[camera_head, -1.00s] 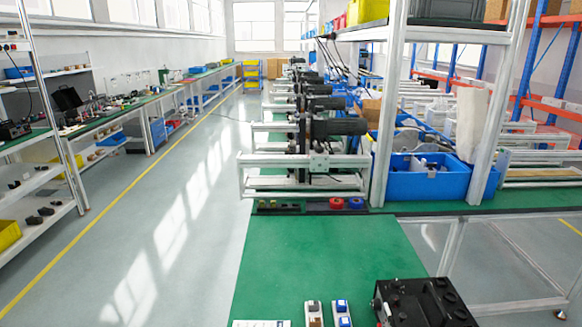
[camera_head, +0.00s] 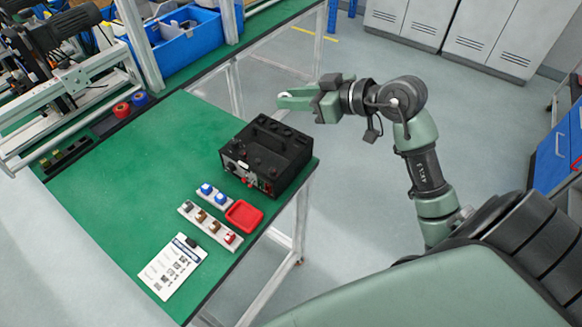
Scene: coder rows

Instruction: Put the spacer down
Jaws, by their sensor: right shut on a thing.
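My right gripper (camera_head: 285,97) reaches in from the right and is in the air beyond the back right corner of the green table. Its green fingers are shut on a small pale piece, which I take to be the spacer (camera_head: 285,95); its shape is mostly hidden. A red tray (camera_head: 244,214) lies on the table (camera_head: 130,190) in front of the black box. A white strip (camera_head: 210,223) with several small grey, brown and red pieces lies left of the tray. A shorter white strip (camera_head: 214,197) holds blue-topped pieces. My left gripper is not in view.
A black box with knobs (camera_head: 268,155) stands at the table's right edge, between the gripper and the tray. A printed card (camera_head: 172,266) lies near the front edge. Red (camera_head: 122,110) and blue (camera_head: 140,98) spools stand farther back. The table's middle is clear.

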